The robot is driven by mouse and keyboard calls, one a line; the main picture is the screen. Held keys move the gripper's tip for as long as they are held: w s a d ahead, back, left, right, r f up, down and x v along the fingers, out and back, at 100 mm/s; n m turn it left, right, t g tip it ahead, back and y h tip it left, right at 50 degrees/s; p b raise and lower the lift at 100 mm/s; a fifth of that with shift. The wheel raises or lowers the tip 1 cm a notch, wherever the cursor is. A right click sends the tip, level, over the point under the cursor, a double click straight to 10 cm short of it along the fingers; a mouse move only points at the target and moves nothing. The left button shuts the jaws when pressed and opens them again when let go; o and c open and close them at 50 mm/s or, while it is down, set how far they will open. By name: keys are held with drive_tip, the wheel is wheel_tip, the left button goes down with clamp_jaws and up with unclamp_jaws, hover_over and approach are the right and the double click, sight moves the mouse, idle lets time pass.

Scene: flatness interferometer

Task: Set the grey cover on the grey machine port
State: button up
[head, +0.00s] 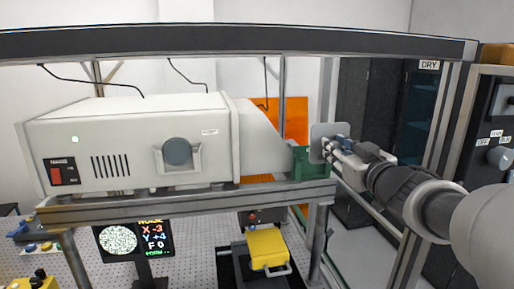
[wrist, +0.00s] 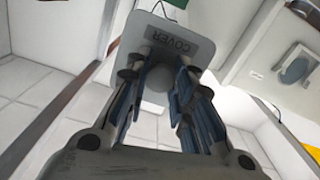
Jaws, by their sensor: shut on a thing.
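My gripper (head: 334,148) is shut on the grey cover (head: 321,132), a flat rounded plate held upright just right of the machine's right end. In the wrist view the cover (wrist: 175,38) carries the label COVER, and its round knob (wrist: 155,86) sits between my fingers (wrist: 157,95). The grey machine (head: 130,140) rests on a raised shelf. A round grey disc in a pale square frame, which looks like the machine port (head: 177,152), is on its front face, well left of my gripper. It also shows at upper right in the wrist view (wrist: 296,68).
A green block (head: 302,164) stands at the shelf's right end, close beside the cover; contact cannot be told. A dark beam (head: 240,41) runs above the machine. A yellow box (head: 266,249) and a screen (head: 137,238) are below. Open space lies before the machine's front.

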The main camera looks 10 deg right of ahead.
drive_tip(key=w+a+b, duration=0.4)
drive_tip(key=a+b, duration=0.2)
drive_tip(key=a, duration=0.6)
drive_tip(key=w+a+r+b, duration=0.1)
drive_tip(key=w+a+b, duration=0.3)
drive_tip(key=a, duration=0.9)
drive_tip(key=w+a+r+b, duration=0.1)
drive_tip(key=w+a+b, duration=0.4)
drive_tip(key=a+b, duration=0.4)
drive_tip(key=a, duration=0.4)
drive_tip(key=shift+a+r+b, duration=0.15)
drive_tip(key=shift+r+b, duration=0.05)
drive_tip(key=shift+b, duration=0.15)
idle(0.8)
drive_tip(key=shift+w+p, duration=0.5)
drive_tip(key=shift+w, duration=0.25)
drive_tip(key=shift+w, duration=0.1)
